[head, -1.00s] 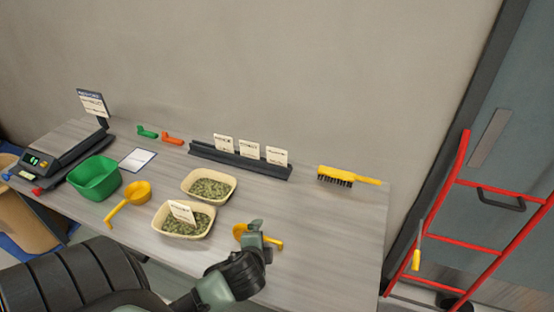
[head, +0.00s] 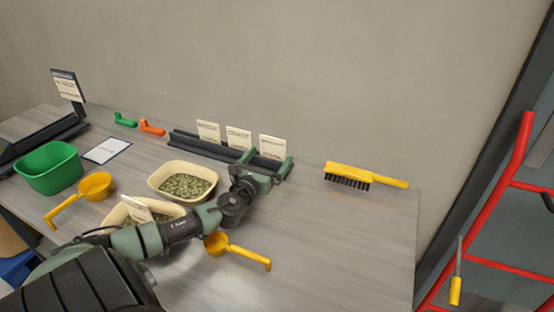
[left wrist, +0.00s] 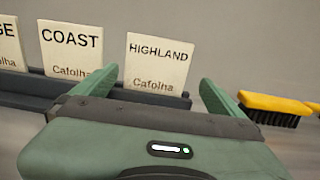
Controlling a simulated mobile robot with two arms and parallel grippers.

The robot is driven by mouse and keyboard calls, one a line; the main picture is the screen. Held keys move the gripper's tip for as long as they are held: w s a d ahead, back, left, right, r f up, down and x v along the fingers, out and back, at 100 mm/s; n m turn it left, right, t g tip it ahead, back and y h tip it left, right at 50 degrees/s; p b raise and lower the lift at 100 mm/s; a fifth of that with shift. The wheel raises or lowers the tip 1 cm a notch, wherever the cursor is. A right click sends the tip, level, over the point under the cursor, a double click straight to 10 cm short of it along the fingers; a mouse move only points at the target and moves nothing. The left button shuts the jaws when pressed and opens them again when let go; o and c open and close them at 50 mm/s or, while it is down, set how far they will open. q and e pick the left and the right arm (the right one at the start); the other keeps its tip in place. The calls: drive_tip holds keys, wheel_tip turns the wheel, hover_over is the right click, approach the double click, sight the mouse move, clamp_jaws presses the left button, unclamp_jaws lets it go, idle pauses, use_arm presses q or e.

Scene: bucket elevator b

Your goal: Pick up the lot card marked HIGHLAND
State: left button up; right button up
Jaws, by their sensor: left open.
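The cream card marked HIGHLAND (left wrist: 158,62) stands upright in a dark rack in the left wrist view, at the right of the COAST card (left wrist: 71,48). In the head view it is the rightmost card (head: 273,146) in the dark rack (head: 205,149). My left gripper (head: 267,164) is open and empty just in front of that card. In the left wrist view its two fingers (left wrist: 156,82) stand on either side of the card, apart from it. The card's lower edge is hidden in the rack. My right gripper is not in view.
A yellow brush (head: 350,176) lies right of the rack. Two cream bowls of green beans (head: 186,185) (head: 118,213), one holding a card, a yellow scoop (head: 240,251) and a green tub (head: 48,168) stand on the table. The table's right front is clear.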

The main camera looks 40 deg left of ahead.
sight(272, 150)
use_arm(q)
drive_tip(key=shift+w+a+r, duration=0.2)
drive_tip(key=shift+w, duration=0.2)
drive_tip(key=shift+w+a, duration=0.1)
drive_tip(key=shift+w, duration=0.45)
drive_tip(key=shift+w+a, duration=0.2)
drive_tip(key=shift+w, duration=0.15)
drive_tip(key=x, duration=0.3)
drive_tip(key=shift+w+a, duration=0.2)
drive_tip(key=shift+a, duration=0.1)
drive_tip(key=shift+w+a, duration=0.1)
drive_tip(key=shift+w, duration=0.3)
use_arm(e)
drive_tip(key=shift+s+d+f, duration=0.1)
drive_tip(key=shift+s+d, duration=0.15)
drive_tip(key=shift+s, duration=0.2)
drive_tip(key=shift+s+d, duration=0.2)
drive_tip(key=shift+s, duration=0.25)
use_arm(q)
drive_tip(key=c, duration=1.2)
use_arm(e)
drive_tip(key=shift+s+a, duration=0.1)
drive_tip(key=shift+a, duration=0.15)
